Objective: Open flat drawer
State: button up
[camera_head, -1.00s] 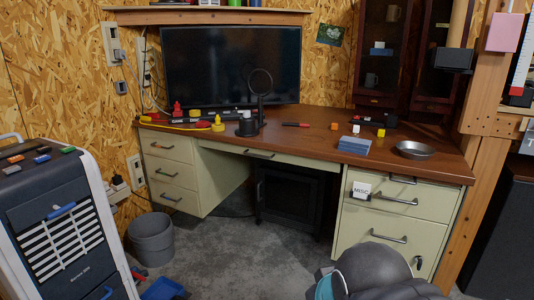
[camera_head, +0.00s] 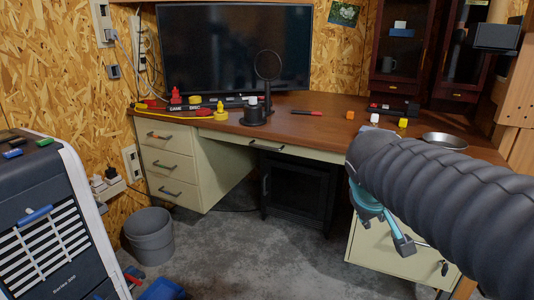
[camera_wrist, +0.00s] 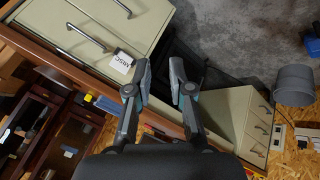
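The wide, shallow flat drawer (camera_head: 285,149) sits under the middle of the desktop in the head view. Its cream front looks flush with the desk, and its dark bar handle (camera_head: 266,146) is at the centre. My gripper (camera_wrist: 159,80) shows in the wrist view with its two fingers apart and nothing between them. In the head view the arm reaches in from the right, and the gripper is mostly hidden behind it, in front of the right drawer cabinet (camera_head: 375,245).
The left cabinet (camera_head: 170,165) has several drawers. A black cabinet (camera_head: 298,187) stands under the desk. A grey bin (camera_head: 149,236) and an air cooler (camera_head: 45,225) are at left. Small items and a monitor (camera_head: 235,50) crowd the wooden desktop (camera_head: 310,128). Floor ahead is clear.

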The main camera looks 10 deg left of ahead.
jog(key=w+a+n+t+h+b, duration=0.25)
jog(key=w+a, duration=0.25)
jog(key=w, duration=0.8)
jog(key=n+t+b, duration=0.4)
jog(key=n+t, duration=0.2)
jog(key=n, duration=0.2)
send_near(265, 147)
jog(key=shift+m, duration=0.25)
jog(key=x, duration=0.5)
jog(key=p+x, duration=0.1)
jog(key=x, duration=0.4)
jog(key=shift+w+a+f, duration=0.1)
jog(key=shift+w+f, duration=0.1)
jog(key=shift+w, duration=0.15)
grip_shut()
